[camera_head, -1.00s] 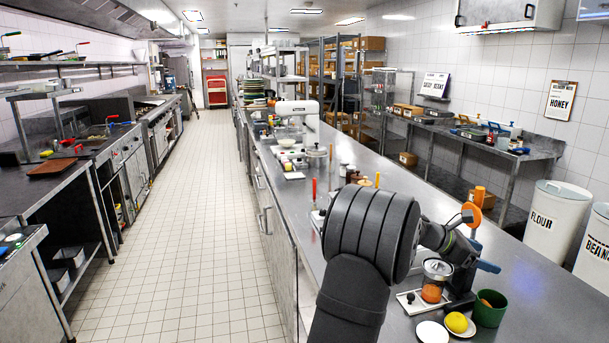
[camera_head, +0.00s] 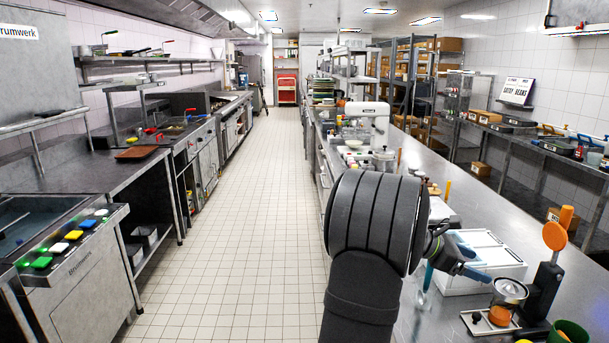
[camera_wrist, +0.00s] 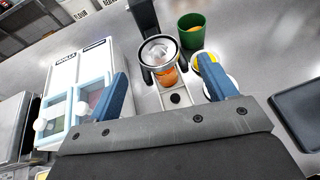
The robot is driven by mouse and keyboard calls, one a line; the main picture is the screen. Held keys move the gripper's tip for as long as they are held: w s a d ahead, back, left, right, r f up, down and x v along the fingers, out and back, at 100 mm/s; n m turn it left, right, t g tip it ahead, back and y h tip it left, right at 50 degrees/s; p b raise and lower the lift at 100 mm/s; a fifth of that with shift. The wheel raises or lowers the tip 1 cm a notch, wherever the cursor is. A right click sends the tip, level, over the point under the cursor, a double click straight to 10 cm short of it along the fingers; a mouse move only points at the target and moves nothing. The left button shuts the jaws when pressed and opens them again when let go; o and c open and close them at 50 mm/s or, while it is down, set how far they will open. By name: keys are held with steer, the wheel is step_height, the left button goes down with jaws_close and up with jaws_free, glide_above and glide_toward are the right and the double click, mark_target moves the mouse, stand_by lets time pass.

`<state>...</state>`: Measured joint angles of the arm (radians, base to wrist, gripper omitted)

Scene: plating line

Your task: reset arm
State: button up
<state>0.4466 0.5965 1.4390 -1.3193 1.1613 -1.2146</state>
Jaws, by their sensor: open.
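My gripper (camera_head: 468,266) has blue fingers spread apart, with nothing between them. In the head view it is over the steel counter, just left of a glass jar of orange contents (camera_head: 507,296). In the wrist view the gripper (camera_wrist: 166,88) points towards the jar (camera_wrist: 160,58), which stands upright on a small white base in front of a black stand. The jar is apart from both fingers. My dark forearm hides part of the counter in the head view.
A white box with two lidded windows (camera_wrist: 85,85) is left of the jar in the wrist view. A green cup (camera_wrist: 191,32) and white dishes, one with something yellow, are to the right. An orange-topped stand (camera_head: 548,270) rises beside the jar. The floor aisle (camera_head: 235,215) is clear.

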steer(key=w+a+f+n+t+y, duration=0.1)
steer(key=w+a+n+t, duration=0.3)
steer(key=a, duration=0.6)
steer(key=w+a+f+n+t+y, duration=0.2)
steer(key=w+a+f+n+t, duration=0.1)
steer(key=a, duration=0.6)
steer(key=w+a+f+n+t+y, duration=0.1)
steer(key=w+a+n+t, duration=0.4)
steer(key=a, duration=0.5)
steer(key=shift+w+a+f+t+y, duration=0.4)
steer(key=shift+f+t, duration=0.2)
steer(key=shift+f, duration=0.3)
steer(key=shift+d, duration=0.15)
